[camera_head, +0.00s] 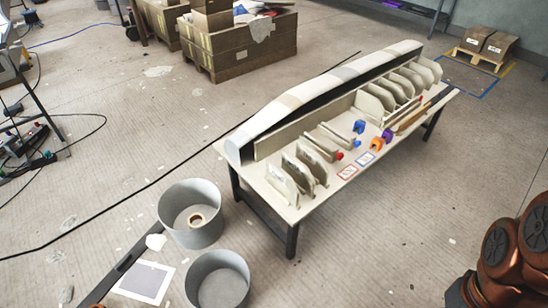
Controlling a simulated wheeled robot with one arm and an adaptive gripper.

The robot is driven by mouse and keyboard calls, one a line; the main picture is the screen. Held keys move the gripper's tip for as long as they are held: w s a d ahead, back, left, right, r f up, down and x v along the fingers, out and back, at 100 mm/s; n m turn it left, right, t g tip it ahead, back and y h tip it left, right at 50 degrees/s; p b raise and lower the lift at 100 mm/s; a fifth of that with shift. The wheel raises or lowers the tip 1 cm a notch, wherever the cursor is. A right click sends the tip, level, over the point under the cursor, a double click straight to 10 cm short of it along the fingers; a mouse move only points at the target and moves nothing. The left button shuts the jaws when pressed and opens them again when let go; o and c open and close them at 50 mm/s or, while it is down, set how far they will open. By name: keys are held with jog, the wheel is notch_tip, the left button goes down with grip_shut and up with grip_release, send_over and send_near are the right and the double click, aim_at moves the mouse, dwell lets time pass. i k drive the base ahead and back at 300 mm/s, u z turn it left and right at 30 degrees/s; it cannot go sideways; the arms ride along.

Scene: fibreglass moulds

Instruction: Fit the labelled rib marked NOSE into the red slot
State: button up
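A long pale hull-like mould (322,92) lies along the back of a white-topped table (264,187). Several beige ribs stand in a row in front of it, including a rib at the near end (281,183) and a group at the far right (411,80). Pale label patches show on some near-end ribs, but the writing is too small to read, so I cannot tell which is marked NOSE. Small red marks show at the row's front edge, one (339,156) near the middle. I cannot tell which is the red slot. My gripper is not in view.
Two grey tubs (190,234) stand on the floor at left. Cables cross the floor. Open floor lies right of the table.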

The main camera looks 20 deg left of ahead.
aim_at(406, 53)
jog(key=u, duration=0.85)
jog(key=i, duration=0.85)
jog(key=u, duration=1.15)
jog(key=i, duration=0.15)
jog(key=u, duration=0.1)
